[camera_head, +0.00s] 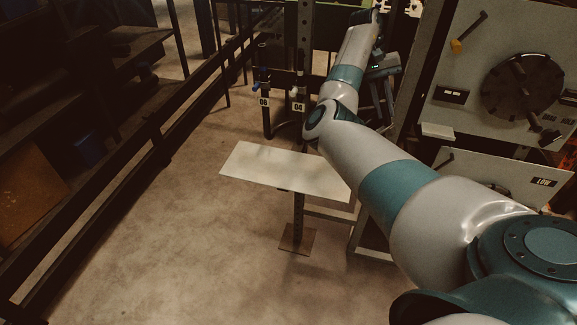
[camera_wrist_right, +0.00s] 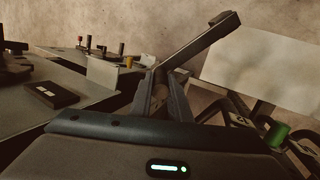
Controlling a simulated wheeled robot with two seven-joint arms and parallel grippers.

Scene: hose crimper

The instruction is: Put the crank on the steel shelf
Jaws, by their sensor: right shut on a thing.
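The crank (camera_wrist_right: 200,47) is a dark grey bar with a short stub at its far end. My right gripper (camera_wrist_right: 161,85) is shut on its near end, and the bar slants up to the right in the right wrist view. The steel shelf (camera_head: 284,171) is a bare, pale flat plate left of my right arm in the head view. In the right wrist view the shelf (camera_wrist_right: 262,65) lies to the right, and the crank's free end appears near its upper left corner. Their height gap cannot be told. My left gripper is not in view.
A grey panel (camera_head: 460,110) with a dark round flange (camera_head: 522,85) and an orange-tipped lever (camera_head: 468,32) stands at right. Hose ends hang near tags 06 and 04 (camera_head: 298,106) behind the shelf. A dark rail (camera_head: 150,130) runs at left. Open floor (camera_head: 170,240) lies front left.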

